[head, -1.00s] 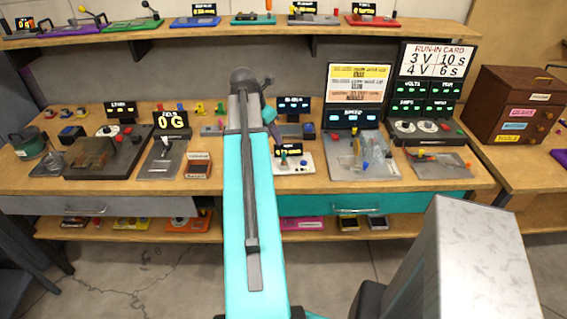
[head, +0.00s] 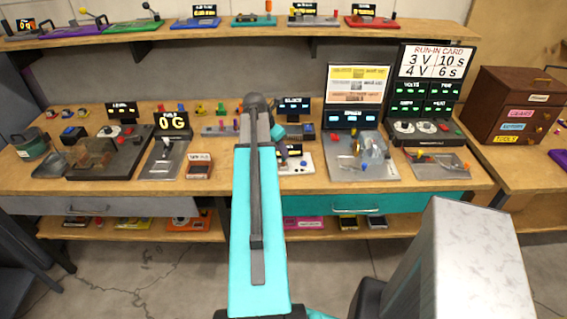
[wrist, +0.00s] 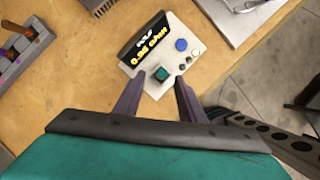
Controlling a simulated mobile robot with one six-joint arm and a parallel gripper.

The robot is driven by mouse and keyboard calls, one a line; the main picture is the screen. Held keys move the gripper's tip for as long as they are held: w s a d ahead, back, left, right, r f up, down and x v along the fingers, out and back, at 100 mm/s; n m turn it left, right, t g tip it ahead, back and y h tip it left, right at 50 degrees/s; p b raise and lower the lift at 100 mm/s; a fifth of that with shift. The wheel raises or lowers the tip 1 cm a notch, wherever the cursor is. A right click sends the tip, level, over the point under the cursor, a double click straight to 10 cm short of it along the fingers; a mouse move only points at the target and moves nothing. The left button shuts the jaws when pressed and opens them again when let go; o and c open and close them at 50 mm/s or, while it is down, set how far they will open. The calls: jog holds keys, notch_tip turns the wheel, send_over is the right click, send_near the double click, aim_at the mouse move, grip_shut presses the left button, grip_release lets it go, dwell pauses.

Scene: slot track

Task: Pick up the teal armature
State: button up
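The small teal armature (wrist: 162,74) sits on the pale meter box (wrist: 165,55) in the wrist view, near the box's lower edge. My gripper (wrist: 160,80) is open, with one dark finger on each side of the armature. I cannot tell whether either finger touches it. In the head view the meter box (head: 300,162) is partly hidden behind my gripper and arm, and the armature cannot be made out there.
The meter box has a lit display, a blue knob (wrist: 181,45) and small buttons. A grey plate (wrist: 235,15) lies to its right in the wrist view, near the bench edge. A grey rack with coloured pieces (wrist: 22,45) lies to the left.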

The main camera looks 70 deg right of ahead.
aim_at(284, 162)
jog(key=shift+s+d+f, duration=0.1)
jog(key=shift+f, duration=0.05)
dwell(0.3)
jog(key=shift+p+x, duration=0.85)
jog(key=shift+x, duration=0.25)
jog(key=shift+p+x, duration=0.4)
jog(key=shift+x, duration=0.95)
jog(key=shift+s, duration=0.15)
grip_shut()
